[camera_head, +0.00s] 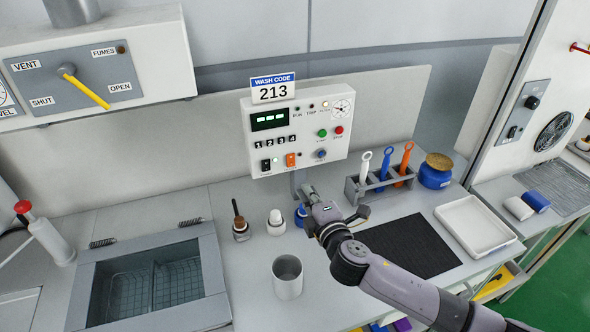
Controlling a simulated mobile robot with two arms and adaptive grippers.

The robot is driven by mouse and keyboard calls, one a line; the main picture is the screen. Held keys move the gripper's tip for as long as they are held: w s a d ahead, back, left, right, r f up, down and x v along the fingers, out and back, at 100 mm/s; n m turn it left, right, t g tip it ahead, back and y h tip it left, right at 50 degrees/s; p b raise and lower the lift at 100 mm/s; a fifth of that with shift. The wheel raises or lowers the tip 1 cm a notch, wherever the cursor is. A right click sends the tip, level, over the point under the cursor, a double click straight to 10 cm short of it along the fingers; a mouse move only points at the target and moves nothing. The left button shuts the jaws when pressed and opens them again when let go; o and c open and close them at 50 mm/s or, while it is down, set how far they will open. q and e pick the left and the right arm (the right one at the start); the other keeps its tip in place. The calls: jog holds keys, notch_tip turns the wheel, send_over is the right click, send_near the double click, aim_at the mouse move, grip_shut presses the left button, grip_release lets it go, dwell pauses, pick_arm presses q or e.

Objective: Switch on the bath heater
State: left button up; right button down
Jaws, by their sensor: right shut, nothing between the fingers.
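The white control panel (338,140) stands at the back of the worktop. It has a dark display with green segments, a row of numbered switches, and green and red buttons. The small labels are too blurred to read, so I cannot tell which one is the heater's. My right gripper (306,190) is shut and empty, just below the panel's lower edge and apart from the switches. My left gripper is out of view.
A sunken bath with a wire basket (150,284) is at the left. A grey cup (288,277), small bottles (276,222) and a tool rack (355,194) stand near my right arm. A black mat (412,247) and white tray (476,226) lie to the right.

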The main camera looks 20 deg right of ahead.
aim_at(291, 165)
jog(key=w, duration=0.3)
jog(key=w+p, duration=0.1)
jog(key=w, duration=0.2)
jog(key=w+f+p, duration=0.1)
jog(key=w, duration=0.2)
jog(key=shift+w+a+f, duration=0.1)
jog(key=shift+w+a, duration=0.1)
jog(key=shift+w, duration=0.2)
jog(key=b, duration=0.2)
jog(key=f+b, duration=0.1)
jog(key=shift+w+t+b, duration=0.25)
jog(key=shift+t+b, duration=0.05)
jog(key=shift+b, duration=0.1)
jog(key=shift+r+p, duration=0.4)
jog(key=shift+p, duration=0.1)
jog(key=shift+f, duration=0.1)
